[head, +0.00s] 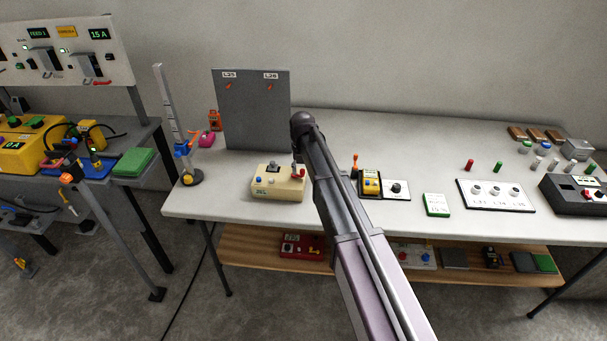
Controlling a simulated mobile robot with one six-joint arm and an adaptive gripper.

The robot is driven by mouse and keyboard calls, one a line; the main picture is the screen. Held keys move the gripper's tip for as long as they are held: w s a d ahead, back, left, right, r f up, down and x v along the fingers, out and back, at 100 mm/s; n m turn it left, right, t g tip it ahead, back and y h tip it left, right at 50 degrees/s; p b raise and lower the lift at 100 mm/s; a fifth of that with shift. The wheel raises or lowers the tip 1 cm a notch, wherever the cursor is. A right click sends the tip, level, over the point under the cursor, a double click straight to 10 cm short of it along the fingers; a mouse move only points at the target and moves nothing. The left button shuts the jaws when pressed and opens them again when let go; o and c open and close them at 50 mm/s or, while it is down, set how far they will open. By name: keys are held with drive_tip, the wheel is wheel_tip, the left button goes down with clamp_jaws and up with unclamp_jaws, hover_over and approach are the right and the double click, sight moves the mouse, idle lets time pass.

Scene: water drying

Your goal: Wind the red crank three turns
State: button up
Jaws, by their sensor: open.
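A beige box (270,190) with blue knobs and a grey top fitting stands near the front of the white table. A small red part (299,173), which looks like the red crank, sits at its right end. My arm comes in from the lower right and partly covers that end. My gripper (298,158) shows only as a small dark shape beneath the arm's end, just above the red part. It is open. I cannot tell whether its fingers touch or surround the red part.
A grey upright panel (250,110) stands behind the box. A ruler stand (179,130) is to the left. A yellow-and-black device (371,184), a green-and-white block (436,205) and a black box (572,195) are to the right. The table's back middle is clear.

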drive_tip(key=shift+f, duration=0.1)
clamp_jaws()
drive_tip(key=shift+d, duration=0.15)
drive_tip(key=shift+a, duration=0.2)
drive_tip(key=shift+s+m, duration=0.1)
drive_tip(key=shift+m, duration=0.3)
